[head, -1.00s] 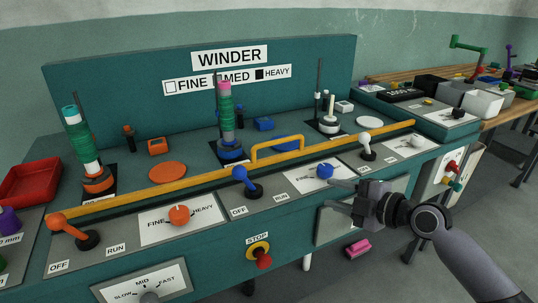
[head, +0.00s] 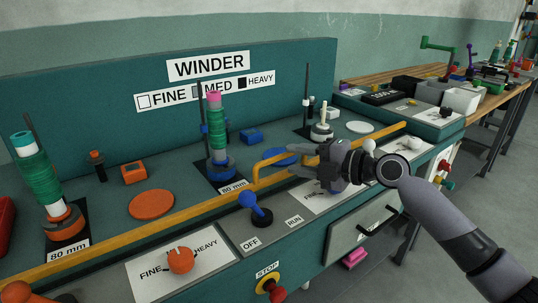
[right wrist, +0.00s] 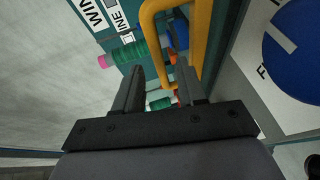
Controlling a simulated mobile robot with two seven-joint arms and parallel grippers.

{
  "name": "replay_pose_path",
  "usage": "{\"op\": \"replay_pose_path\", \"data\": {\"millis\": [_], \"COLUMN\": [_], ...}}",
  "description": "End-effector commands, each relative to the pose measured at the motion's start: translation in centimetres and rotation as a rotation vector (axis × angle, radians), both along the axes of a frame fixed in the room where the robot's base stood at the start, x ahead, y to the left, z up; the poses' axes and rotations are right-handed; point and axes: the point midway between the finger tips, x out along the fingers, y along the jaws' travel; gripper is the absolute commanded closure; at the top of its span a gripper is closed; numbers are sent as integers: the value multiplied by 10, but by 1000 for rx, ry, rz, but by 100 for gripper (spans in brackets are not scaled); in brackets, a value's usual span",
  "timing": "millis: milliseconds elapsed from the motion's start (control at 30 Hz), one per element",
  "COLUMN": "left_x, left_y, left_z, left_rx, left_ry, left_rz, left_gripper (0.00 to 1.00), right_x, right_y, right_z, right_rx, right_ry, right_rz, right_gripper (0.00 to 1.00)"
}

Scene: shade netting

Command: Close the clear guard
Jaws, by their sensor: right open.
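The guard's yellow edge bar (head: 140,233) runs along the front of the winder bench, with a raised yellow handle (head: 256,170) at its middle. I cannot make out a clear panel. My right gripper (head: 298,164) is at the handle's right end, and its body hides part of the bar. In the right wrist view my right gripper (right wrist: 161,68) has its fingers apart, with the yellow handle (right wrist: 152,35) passing between or just beyond the fingertips; contact cannot be told.
A blue lever (head: 256,210) and an orange knob (head: 180,260) stand on the front panel, near the bar. Spools with green thread (head: 37,180) stand behind it. A red stop button (head: 275,291) is below. A workbench (head: 400,70) stands at the right.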

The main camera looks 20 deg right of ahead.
Motion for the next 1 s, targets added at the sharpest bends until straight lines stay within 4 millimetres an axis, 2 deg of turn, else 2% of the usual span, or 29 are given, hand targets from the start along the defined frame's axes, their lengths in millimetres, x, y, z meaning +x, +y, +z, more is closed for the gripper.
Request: {"op": "replay_pose_path", "data": {"millis": [400, 867, 900, 1000], "left_x": [-2, -2, -2, -2], "left_y": [-3, -2, -2, -1], "left_z": [5, 5, 5, 5], "left_rx": [-10, -7, -5, -3], "left_ry": [5, 4, 3, 4], "left_rz": [5, 3, 2, 0], "left_gripper": [60, 60, 60, 60], "right_x": [39, 46, 46, 46], "right_y": [36, 43, 43, 43], "right_z": [-9, -11, -11, -11], "right_rx": [1, -1, -1, -1], "right_ry": [0, -1, -1, -1], "right_rz": [0, 0, 0, 0], "right_gripper": [60, 60, 73, 100]}}
